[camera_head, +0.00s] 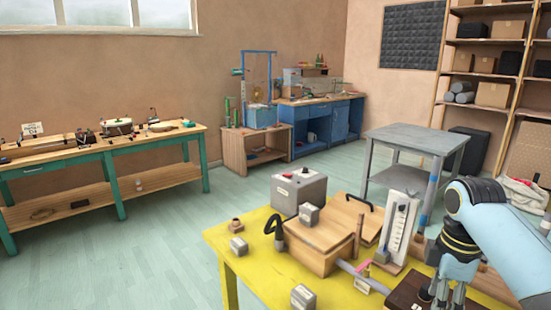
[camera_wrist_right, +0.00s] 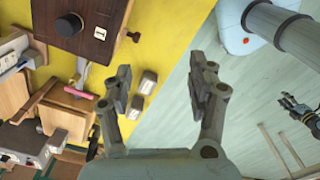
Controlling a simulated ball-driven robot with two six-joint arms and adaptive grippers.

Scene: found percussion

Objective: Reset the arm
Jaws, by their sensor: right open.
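My right arm comes in from the right in the head view, with its gripper (camera_head: 447,292) pointing down at the right end of the yellow table (camera_head: 262,262). In the right wrist view the two fingers of my right gripper (camera_wrist_right: 163,88) stand apart with nothing between them. Below them is the yellow table's edge, with pale floor beyond it. A dark gripper, apparently my left one (camera_wrist_right: 296,108), shows small at the right edge of the wrist view over the floor. Its jaws are too small to read. The head view does not show it.
Under the right wrist are a dark brown box (camera_wrist_right: 95,22) with a knob and two small grey blocks (camera_wrist_right: 147,82). The yellow table also holds a wooden box (camera_head: 318,240), a grey box (camera_head: 298,190) and a white upright gauge (camera_head: 398,226). A grey table (camera_head: 418,138) stands behind.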

